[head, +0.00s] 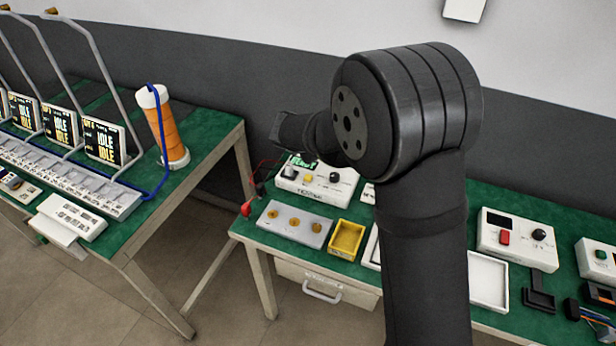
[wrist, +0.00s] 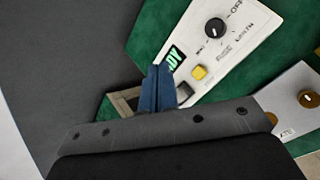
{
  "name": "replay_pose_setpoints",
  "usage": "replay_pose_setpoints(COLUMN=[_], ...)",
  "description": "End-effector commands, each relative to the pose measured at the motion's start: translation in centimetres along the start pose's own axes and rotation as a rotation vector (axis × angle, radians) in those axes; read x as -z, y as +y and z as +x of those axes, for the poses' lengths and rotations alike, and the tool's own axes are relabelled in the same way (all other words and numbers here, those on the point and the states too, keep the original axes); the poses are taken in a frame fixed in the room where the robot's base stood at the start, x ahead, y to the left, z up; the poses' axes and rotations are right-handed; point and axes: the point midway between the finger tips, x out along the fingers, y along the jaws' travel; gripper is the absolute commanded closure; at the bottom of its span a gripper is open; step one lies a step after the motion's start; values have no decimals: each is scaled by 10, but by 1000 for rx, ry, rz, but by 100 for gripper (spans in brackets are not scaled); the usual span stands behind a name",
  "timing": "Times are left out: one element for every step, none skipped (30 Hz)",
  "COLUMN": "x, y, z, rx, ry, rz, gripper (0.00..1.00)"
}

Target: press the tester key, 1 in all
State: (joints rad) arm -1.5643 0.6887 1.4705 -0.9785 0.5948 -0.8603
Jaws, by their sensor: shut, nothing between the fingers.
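The tester is a white box (head: 340,190) with a display, a yellow key (head: 308,178) and a black knob, on the right-hand green bench. In the wrist view the tester (wrist: 222,60) lies tilted, with its yellow key (wrist: 199,72) beside a display (wrist: 174,58) whose visible letters end in "ADY". My gripper (wrist: 158,70) has its blue fingers shut together and empty. In that view the tips are left of the yellow key, overlapping the display's lower edge. I cannot tell their height above the tester. In the head view my arm hides the fingers.
A grey block with brass-coloured round parts (head: 296,224) and a yellow tray (head: 347,240) sit in front of the tester. A white instrument (head: 515,232) stands farther right. A gap separates the left bench (head: 215,150).

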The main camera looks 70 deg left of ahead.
Motion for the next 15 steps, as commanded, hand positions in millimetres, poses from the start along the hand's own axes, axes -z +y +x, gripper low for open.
replay_pose_setpoints(x=[6,9,12,14,15,16,16,16,16,16,16,16,16,16,16], y=[2,3,4,4,5,5,6,6,6,6,6,6,6,6,5], z=[-1,-1,-2,-2,-2,-2,-2,-2,-2,-2,-2,-2,-2,-2,-2], rx=[-18,-27,-36,-42,-46,-50,-52,-52,-53,-52,-52,-52,-52,-52,-51], ry=[2,3,4,5,6,6,6,6,5,5,5,5,5,5,5], rz=[-27,-38,-51,-58,-64,-69,-71,-73,-73,-73,-72,-72,-72,-71,-71], gripper=[100,100,100,100,100,100,100,100,100,100,100,100,100,100,100])
